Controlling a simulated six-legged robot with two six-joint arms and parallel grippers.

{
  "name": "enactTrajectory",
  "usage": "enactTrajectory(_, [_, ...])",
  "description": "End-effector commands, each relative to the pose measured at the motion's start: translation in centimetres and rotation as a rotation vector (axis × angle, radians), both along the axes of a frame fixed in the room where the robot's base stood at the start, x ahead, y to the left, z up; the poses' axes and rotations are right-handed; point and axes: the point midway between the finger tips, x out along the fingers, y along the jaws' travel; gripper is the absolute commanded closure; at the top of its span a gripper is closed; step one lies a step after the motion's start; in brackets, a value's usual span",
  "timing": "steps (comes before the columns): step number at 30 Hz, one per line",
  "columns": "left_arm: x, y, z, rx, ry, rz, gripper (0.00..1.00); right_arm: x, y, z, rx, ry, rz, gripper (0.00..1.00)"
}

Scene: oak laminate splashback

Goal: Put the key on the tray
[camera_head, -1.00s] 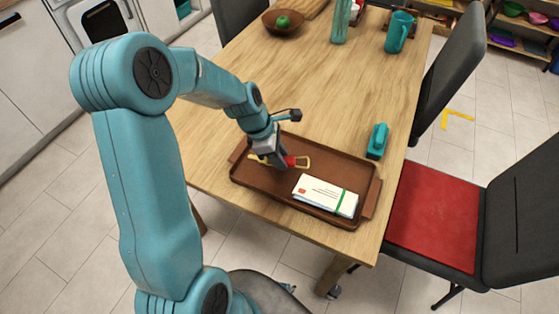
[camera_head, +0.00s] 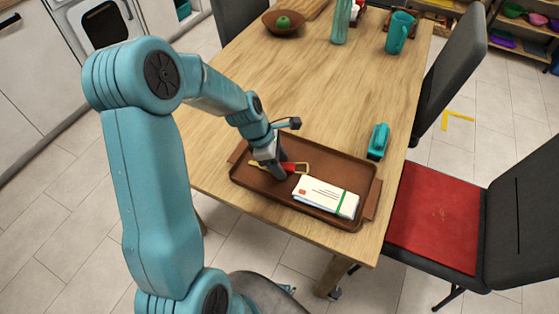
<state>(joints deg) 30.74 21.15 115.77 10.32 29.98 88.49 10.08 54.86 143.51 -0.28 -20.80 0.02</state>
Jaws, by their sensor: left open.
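The key (camera_head: 291,168), yellow metal with a red part and a loop at its right end, is in the brown tray (camera_head: 242,182), near the tray's far left side. My left gripper (camera_head: 280,174) is open, pointing down at the key's middle. It hides part of the key, so I cannot tell whether the fingers touch it. The key looks to be lying on the tray floor. My right gripper is not in view.
A bundle of white envelopes (camera_head: 322,195) with a green band lies in the tray. A teal stapler-like object (camera_head: 378,141) stands beyond the tray. A bowl (camera_head: 284,22), bottle (camera_head: 340,22) and teal mug (camera_head: 399,32) are at the far end. The table's middle is clear.

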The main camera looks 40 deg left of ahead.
Motion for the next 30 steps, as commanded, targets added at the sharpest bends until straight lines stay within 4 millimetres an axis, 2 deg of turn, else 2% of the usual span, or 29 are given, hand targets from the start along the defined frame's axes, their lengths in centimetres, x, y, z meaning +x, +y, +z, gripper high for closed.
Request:
enactTrajectory(5, [-0.2, 0.4, 1.5, 0.002, -0.003, 0.002, 0.44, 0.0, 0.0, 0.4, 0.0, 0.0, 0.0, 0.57])
enactTrajectory(12, [-1.6, 2.1, 6.8, 0.004, -0.005, 0.002, 0.44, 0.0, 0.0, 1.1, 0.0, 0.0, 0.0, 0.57])
enactTrajectory(18, [-2.5, 3.2, 10.1, 0.002, -0.003, 0.002, 0.44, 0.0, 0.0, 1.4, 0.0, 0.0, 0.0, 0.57])
enactTrajectory(22, [-2.9, 3.5, 11.2, 0.001, -0.001, 0.001, 0.44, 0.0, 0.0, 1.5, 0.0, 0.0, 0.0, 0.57])
enactTrajectory(30, [-3.0, 3.5, 11.5, 0.001, -0.001, 0.0, 0.44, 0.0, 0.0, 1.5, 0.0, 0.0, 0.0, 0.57])
